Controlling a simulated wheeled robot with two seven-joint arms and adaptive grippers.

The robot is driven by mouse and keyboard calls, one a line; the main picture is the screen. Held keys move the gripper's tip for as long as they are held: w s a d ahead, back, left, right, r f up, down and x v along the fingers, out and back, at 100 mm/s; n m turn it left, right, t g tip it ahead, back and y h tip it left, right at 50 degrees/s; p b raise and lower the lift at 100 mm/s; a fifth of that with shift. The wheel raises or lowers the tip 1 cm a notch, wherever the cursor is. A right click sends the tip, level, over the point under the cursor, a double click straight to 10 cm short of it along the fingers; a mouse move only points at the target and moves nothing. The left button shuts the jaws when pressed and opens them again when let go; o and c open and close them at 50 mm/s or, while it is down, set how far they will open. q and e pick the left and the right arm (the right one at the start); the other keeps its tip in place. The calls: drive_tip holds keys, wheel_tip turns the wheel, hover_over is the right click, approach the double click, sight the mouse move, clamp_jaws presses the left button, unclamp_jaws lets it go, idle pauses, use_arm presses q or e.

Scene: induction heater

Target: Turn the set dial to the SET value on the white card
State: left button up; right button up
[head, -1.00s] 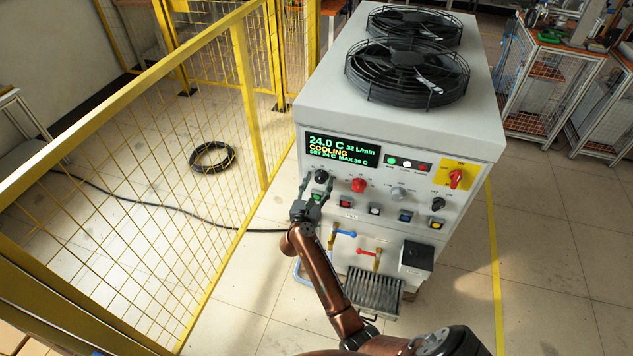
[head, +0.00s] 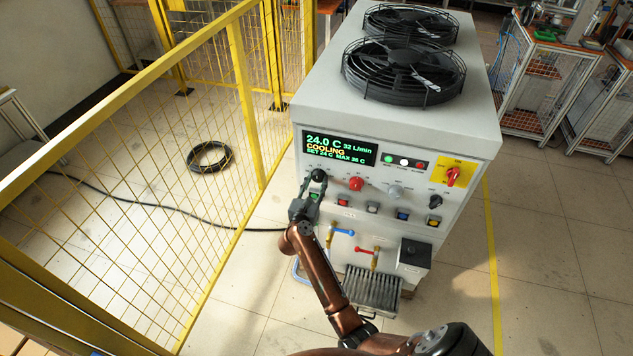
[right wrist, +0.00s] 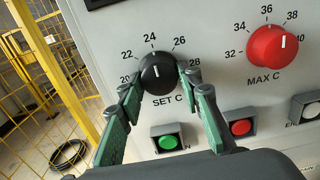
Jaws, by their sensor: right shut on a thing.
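The black set dial (head: 319,175), marked SET C, is on the front panel of the grey machine (head: 396,130). In the right wrist view the set dial (right wrist: 157,72) has its white pointer near 24. My right gripper (head: 316,183) is shut on the dial, with one green-padded finger at each side; the gripper also shows in the right wrist view (right wrist: 158,83). The display (head: 340,149) reads 24.0 C, COOLING, and SET 24 C. The white card and my left gripper are not in view.
The red MAX C dial (right wrist: 272,47) is just right of the set dial. A green button (right wrist: 168,142) and a red button (right wrist: 240,128) sit below. A yellow mesh fence (head: 240,95) stands left of the machine. Two fans (head: 404,71) are on top.

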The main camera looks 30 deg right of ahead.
sight(320, 155)
drive_tip(key=n+p, duration=0.1)
drive_tip(key=p, duration=0.1)
drive_tip(key=n+p, duration=0.2)
drive_tip(key=shift+r+n, duration=0.25)
drive_tip(key=shift+n, duration=0.05)
drive_tip(key=n+p, duration=0.2)
drive_tip(key=n, duration=0.1)
drive_tip(key=shift+p, duration=0.4)
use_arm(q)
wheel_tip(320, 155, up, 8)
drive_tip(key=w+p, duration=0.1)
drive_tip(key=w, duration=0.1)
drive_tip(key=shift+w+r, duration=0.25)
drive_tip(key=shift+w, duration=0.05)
use_arm(e)
drive_tip(key=shift+f+n, duration=0.2)
drive_tip(key=shift+n, duration=0.9)
use_arm(q)
drive_tip(key=shift+p, duration=0.3)
use_arm(e)
drive_tip(key=o, duration=1.2)
drive_tip(key=shift+c, duration=0.2)
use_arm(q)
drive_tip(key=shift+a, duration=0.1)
use_arm(e)
drive_tip(key=shift+s, duration=0.1)
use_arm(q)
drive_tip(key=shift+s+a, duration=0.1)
use_arm(e)
drive_tip(key=shift+r, duration=0.1)
